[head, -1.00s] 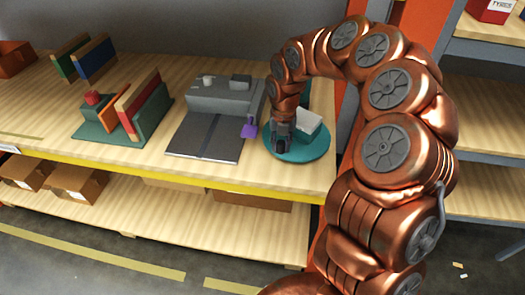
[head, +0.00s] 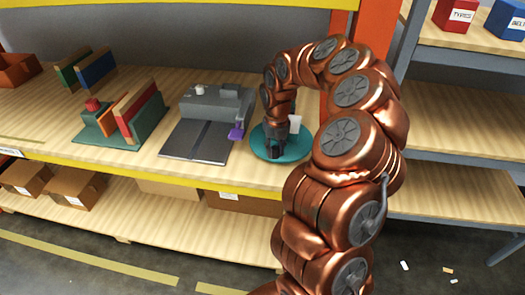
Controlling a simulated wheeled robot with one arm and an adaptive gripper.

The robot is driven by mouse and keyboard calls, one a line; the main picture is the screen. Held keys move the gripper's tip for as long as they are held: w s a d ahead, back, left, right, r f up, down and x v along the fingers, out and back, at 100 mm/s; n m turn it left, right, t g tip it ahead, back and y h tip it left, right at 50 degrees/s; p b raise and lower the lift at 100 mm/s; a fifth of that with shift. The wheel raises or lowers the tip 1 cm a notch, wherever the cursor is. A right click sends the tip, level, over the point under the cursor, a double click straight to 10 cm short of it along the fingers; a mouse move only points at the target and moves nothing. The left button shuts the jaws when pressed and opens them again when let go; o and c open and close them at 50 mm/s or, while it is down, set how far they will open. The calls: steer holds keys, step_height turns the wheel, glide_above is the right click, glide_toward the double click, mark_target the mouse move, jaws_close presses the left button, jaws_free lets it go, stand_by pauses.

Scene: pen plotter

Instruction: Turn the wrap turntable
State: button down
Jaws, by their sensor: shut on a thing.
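The wrap turntable, a teal round disc (head: 262,151), sits on the wooden shelf top near its right end. A white block (head: 295,123) shows on its far side, partly behind my arm. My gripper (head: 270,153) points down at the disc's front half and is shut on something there. The fingertips are small and dark, and what lies between them is hard to make out; it appears to be part of the turntable.
A grey plotter (head: 215,105) with a dark bed and a purple part (head: 236,132) stands just left of the disc. A green book stand (head: 120,125) is further left. An orange upright (head: 330,95) rises close on the right. A shelf with red and blue boxes is beyond it.

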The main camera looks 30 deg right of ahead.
steer(key=shift+d, duration=0.15)
stand_by(0.3)
steer(key=c, duration=0.9)
jaws_free()
step_height(320, 180, up, 6)
steer(key=shift+r, duration=0.7)
steer(key=shift+s, duration=0.1)
